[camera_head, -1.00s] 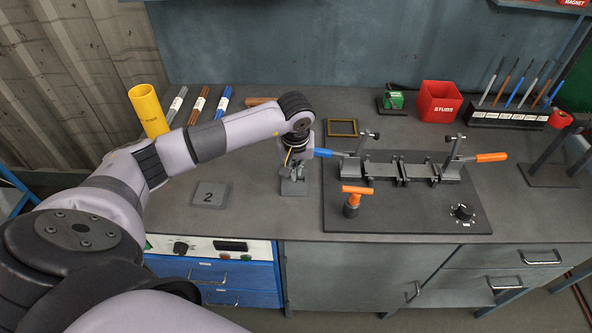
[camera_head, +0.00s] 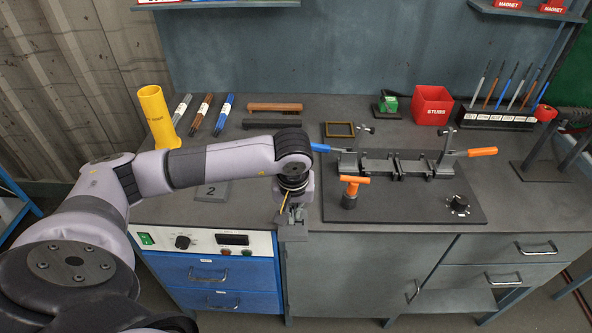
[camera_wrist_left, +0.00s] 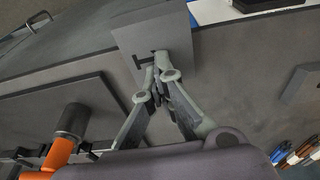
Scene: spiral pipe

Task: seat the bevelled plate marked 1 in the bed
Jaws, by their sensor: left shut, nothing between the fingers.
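The grey plate (camera_head: 293,233) lies at the bench's front edge in the head view, partly under my left gripper (camera_head: 290,212). In the left wrist view the plate (camera_wrist_left: 150,32) sticks out past the bench edge. A dark mark on it is partly hidden by a finger, so the number is not fully legible. My left gripper (camera_wrist_left: 160,78) is shut and empty, its fingertips over the plate's inner part; contact is unclear. A clamp fixture (camera_head: 395,163), likely holding the bed, stands on a dark board to the right. My right gripper is out of view.
An orange-handled tool (camera_head: 351,190) stands on the dark board (camera_head: 400,207), right of my gripper. The plate marked 2 (camera_head: 212,192) lies to the left, partly behind my arm. A small brass-coloured frame (camera_head: 340,129) and several bars lie farther back.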

